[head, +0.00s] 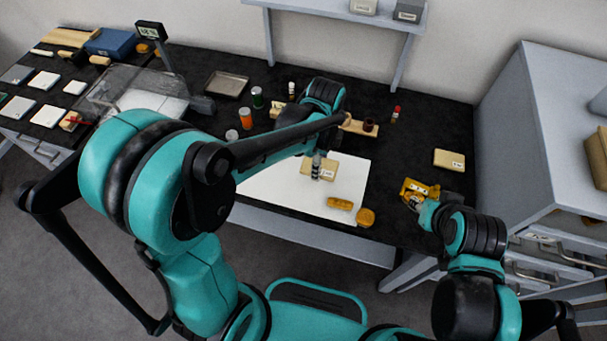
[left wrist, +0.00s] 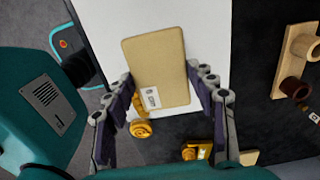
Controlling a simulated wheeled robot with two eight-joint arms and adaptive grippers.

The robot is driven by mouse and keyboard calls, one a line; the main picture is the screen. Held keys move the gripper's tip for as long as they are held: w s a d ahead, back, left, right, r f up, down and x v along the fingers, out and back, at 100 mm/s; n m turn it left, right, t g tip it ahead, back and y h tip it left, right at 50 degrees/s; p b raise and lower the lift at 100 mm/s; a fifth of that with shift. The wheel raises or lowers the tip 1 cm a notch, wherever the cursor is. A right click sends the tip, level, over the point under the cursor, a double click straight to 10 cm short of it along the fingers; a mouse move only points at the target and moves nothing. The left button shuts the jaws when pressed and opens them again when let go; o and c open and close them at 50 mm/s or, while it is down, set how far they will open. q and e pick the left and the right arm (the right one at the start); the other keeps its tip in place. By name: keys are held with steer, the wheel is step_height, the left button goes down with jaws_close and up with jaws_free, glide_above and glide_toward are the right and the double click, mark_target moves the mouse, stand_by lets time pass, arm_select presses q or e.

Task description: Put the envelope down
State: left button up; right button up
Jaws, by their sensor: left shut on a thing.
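A tan envelope (head: 322,169) with a small white label is over the white sheet (head: 285,199) in the head view. My left gripper (head: 317,163) is shut on it. In the left wrist view the envelope (left wrist: 158,66) lies between the two fingers (left wrist: 165,100). I cannot tell whether it touches the sheet. My right gripper (head: 417,203) is at the right of the table, at a gold piece (head: 421,188). Whether its fingers are closed on that piece is unclear.
A gold bar (head: 340,203) and a round gold piece (head: 366,217) lie by the sheet's front right part. Another tan envelope (head: 449,159) lies at the right. A wooden rack (head: 359,128) stands behind the sheet.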

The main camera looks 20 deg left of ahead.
mark_target(304, 163)
arm_select(q)
steer(key=a+f, duration=0.2)
steer(key=a, duration=0.1)
steer(key=a+b, duration=0.1)
steer(key=shift+s+a+f, duration=0.15)
steer(key=shift+a+f, duration=0.05)
steer(key=shift+f, duration=0.2)
step_height(304, 163, down, 3)
steer(key=shift+f+b, duration=0.15)
steer(key=shift+b, duration=0.65)
steer(key=shift+f, duration=0.35)
steer(key=shift+f, duration=0.1)
steer(key=o, duration=0.9)
steer(key=shift+o, duration=0.2)
